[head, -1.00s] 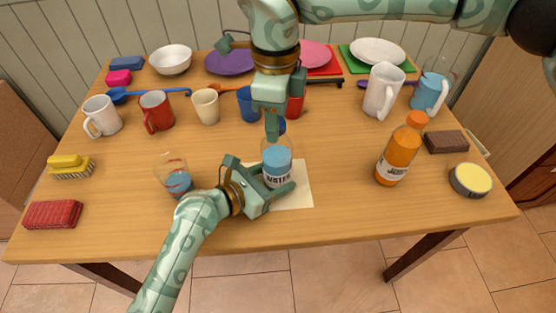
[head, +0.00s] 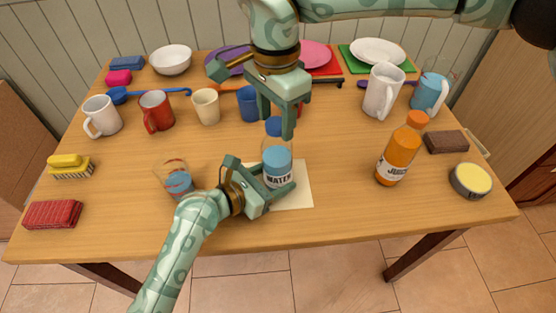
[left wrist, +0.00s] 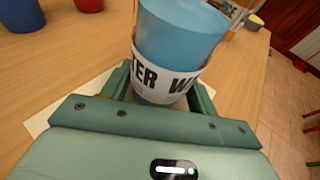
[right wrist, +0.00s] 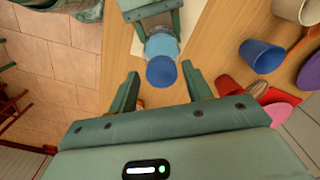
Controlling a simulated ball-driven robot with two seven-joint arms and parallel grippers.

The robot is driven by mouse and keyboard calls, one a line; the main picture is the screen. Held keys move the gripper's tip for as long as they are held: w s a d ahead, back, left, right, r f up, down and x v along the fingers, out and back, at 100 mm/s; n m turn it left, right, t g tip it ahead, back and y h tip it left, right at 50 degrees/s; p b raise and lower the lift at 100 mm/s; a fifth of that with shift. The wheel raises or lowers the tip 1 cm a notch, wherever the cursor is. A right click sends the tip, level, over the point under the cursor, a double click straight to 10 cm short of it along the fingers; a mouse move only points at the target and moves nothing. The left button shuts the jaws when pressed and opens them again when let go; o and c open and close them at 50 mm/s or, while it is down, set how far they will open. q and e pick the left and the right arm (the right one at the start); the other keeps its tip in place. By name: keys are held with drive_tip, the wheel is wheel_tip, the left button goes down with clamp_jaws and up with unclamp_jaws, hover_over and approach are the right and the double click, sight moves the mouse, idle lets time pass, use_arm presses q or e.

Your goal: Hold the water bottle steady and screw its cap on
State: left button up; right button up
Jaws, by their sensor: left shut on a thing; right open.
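The water bottle (head: 277,164) stands upright on a pale mat (head: 302,190), with blue water and a white label; it also shows in the left wrist view (left wrist: 178,38). The blue cap (head: 275,127) sits at the top of the bottle's neck; how tightly, I cannot tell. My left gripper (head: 274,183) is shut around the bottle's lower body. My right gripper (head: 276,126) points down just above the cap, its fingers apart. In the right wrist view the cap (right wrist: 161,71) lies beyond and between the open fingertips, not touching them.
An orange juice bottle (head: 398,155) stands to the right. A glass (head: 176,181) with blue liquid is left of my left gripper. Mugs and cups, including a blue cup (head: 249,103), stand behind. The table front between mat and juice bottle is clear.

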drive_tip(key=n, duration=0.4)
drive_tip(key=shift+n, duration=0.4)
drive_tip(key=n, duration=0.3)
drive_tip(key=shift+n, duration=0.4)
drive_tip(key=c, duration=0.9)
drive_tip(key=m, duration=0.6)
drive_tip(key=shift+m, duration=0.3)
drive_tip(key=shift+c, duration=0.2)
drive_tip(key=m, duration=0.7)
drive_tip(key=shift+d, duration=0.1)
drive_tip(key=o, duration=0.9)
drive_tip(key=shift+o, duration=0.2)
drive_tip(key=shift+r, duration=2.5)
